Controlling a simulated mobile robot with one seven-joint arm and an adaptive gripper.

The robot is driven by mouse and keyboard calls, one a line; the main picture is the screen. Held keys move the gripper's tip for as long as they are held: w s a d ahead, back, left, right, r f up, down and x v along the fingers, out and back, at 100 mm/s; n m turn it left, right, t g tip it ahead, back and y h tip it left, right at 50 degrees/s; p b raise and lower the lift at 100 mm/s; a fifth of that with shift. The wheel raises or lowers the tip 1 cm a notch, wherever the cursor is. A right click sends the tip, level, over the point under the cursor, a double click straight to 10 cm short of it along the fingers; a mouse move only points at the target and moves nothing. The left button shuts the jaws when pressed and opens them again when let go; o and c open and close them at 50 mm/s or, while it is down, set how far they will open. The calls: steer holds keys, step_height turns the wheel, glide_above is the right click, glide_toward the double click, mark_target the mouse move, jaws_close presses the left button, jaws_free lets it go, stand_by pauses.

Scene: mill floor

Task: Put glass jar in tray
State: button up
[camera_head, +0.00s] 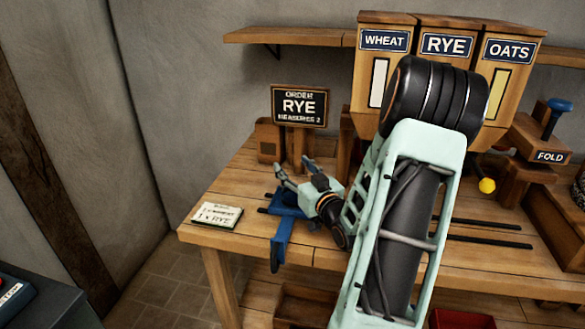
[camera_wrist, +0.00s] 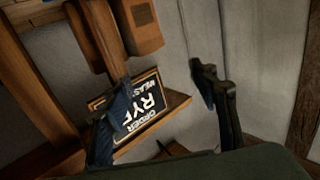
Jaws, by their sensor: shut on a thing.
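My gripper (camera_head: 294,166) is over the left part of the wooden bench, in front of the order sign. In the wrist view, its two dark fingers (camera_wrist: 162,97) stand apart, with the sign seen behind the gap. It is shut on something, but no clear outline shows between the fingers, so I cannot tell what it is. I cannot make out a glass jar in either view.
The wooden bench (camera_head: 232,185) holds the RYE order sign (camera_head: 299,106), a note card (camera_head: 216,215) and a blue thing (camera_head: 285,222) at the front edge. Wheat, rye and oats hoppers (camera_head: 446,45) stand behind my arm. A FOLD block (camera_head: 540,150) is at right.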

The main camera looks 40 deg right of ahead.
steer(key=shift+f, duration=0.15)
steer(key=o, duration=1.8)
steer(key=shift+r, duration=0.25)
steer(key=s+a, duration=0.2)
steer(key=s, duration=0.9)
steer(key=shift+s+a, duration=0.15)
steer(key=shift+s, duration=0.2)
